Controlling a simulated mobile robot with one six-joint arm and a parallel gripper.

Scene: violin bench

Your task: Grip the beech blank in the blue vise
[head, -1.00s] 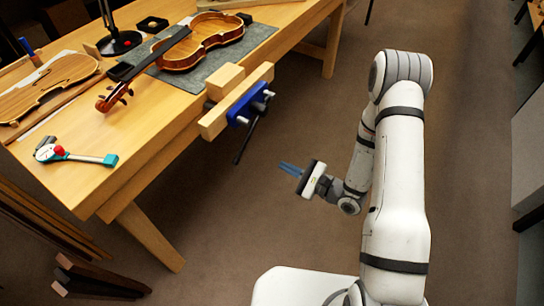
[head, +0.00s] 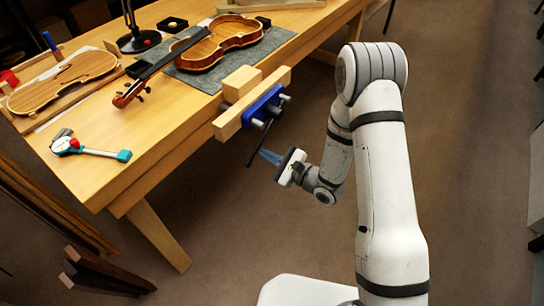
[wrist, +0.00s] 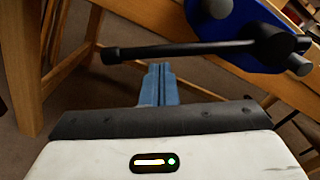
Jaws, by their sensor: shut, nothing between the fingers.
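The blue vise (head: 266,110) is mounted at the bench's front edge, with a long wooden front jaw (head: 229,124). The beech blank (head: 241,80) is a pale block standing upright at the vise, behind that jaw. I cannot tell whether the jaw presses on it. The vise's black handle bar (head: 257,145) slants down in the head view. In the wrist view the bar (wrist: 180,51) lies nearly level, just beyond my fingertips. My gripper (head: 264,154) is shut and empty, its blue fingers (wrist: 159,70) pointing at the bar. I cannot tell whether they touch it.
The bench (head: 146,150) carries a violin (head: 222,42) on a grey mat, a violin plate (head: 62,82), and a teal-ended tool (head: 92,150) near the front. A bench leg (wrist: 20,75) stands left in the wrist view. The floor in front is clear.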

